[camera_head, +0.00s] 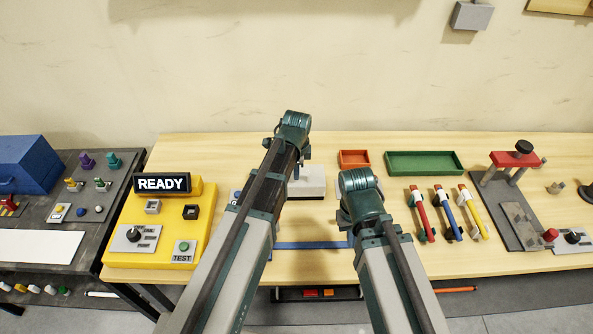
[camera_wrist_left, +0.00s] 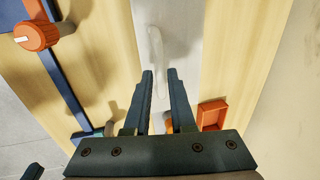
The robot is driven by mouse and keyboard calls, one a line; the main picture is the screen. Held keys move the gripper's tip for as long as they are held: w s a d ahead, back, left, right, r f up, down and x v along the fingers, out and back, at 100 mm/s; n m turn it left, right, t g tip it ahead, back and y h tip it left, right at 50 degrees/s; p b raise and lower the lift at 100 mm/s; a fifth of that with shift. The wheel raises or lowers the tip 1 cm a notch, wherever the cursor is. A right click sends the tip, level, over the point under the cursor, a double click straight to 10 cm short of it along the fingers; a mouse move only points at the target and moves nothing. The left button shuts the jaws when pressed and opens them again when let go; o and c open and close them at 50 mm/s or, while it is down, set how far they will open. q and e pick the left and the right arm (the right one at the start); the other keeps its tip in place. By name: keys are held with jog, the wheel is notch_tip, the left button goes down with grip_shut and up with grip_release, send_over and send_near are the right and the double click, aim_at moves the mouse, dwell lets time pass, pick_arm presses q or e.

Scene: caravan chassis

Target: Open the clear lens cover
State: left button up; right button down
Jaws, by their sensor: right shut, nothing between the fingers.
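The clear lens cover shows in the left wrist view as a translucent, whitish upright piece (camera_wrist_left: 156,48) on a pale grey block (camera_wrist_left: 195,45). This block appears as a white block (camera_head: 310,182) in the head view, partly hidden by my left arm. My left gripper (camera_wrist_left: 160,76) is open, its two dark fingers apart. The lower end of the clear piece shows between the fingertips; I cannot tell whether they touch it. My right gripper (camera_head: 358,205) is to the right of the white block in the head view, its fingers mostly hidden by its wrist.
A blue bar (camera_head: 310,245) runs along the front; an orange knob (camera_wrist_left: 37,36) shows beside it. An orange tray (camera_head: 354,158) and green tray (camera_head: 425,162) lie behind right. Coloured tools (camera_head: 447,213) and a red-topped fixture (camera_head: 513,159) stand right, a yellow READY panel (camera_head: 160,258) left.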

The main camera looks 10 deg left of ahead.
pick_arm(q)
grip_shut()
dwell(1.1)
